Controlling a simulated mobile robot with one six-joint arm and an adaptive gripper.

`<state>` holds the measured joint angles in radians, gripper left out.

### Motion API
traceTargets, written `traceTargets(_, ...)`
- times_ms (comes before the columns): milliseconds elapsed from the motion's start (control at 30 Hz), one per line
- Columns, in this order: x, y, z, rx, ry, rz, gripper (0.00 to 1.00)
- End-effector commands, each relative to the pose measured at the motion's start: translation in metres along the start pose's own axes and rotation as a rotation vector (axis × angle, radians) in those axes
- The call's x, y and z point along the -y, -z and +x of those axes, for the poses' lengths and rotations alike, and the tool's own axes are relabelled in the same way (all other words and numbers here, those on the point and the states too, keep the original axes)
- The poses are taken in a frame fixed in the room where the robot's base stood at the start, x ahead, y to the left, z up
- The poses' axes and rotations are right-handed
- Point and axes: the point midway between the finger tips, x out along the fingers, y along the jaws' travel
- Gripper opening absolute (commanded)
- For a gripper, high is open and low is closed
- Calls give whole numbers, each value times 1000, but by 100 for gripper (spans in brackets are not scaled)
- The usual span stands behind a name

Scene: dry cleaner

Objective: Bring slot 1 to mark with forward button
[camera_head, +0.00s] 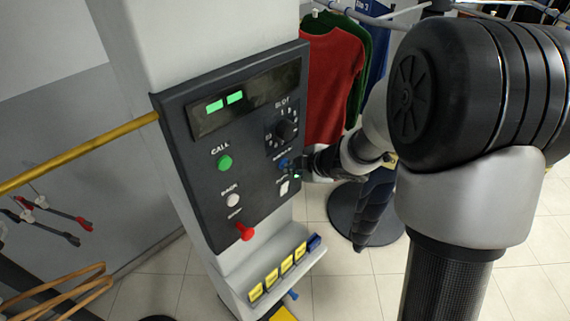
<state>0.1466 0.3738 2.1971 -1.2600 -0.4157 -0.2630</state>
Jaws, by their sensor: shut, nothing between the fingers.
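A dark control panel (215,165) is fixed to a pale column. A blue button (283,164) sits on its right side, with a label above it too small to read. My gripper (296,167) is shut and empty, its tip close beside the blue button; I cannot tell whether they touch. A black slot dial (286,130) is above the button. The display (225,101) shows two green blocks that I cannot read as digits. The slot 1 and the mark cannot be made out.
The panel also has a green call button (225,162), a white back button (233,200), a red knob (245,232) and a white switch (284,188). Below is a ledge with yellow tags (271,278). A yellow bar (80,153) runs left; garments (330,80) hang behind.

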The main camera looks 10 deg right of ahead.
Motion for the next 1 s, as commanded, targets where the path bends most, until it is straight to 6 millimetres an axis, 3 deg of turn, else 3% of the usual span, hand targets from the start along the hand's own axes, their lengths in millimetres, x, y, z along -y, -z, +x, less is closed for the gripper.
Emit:
traceTargets(467, -1, 1, 1, -1, -1, 0, 0)
traceTargets(1000, 7, -7, -11, 0, -1, 0, 0)
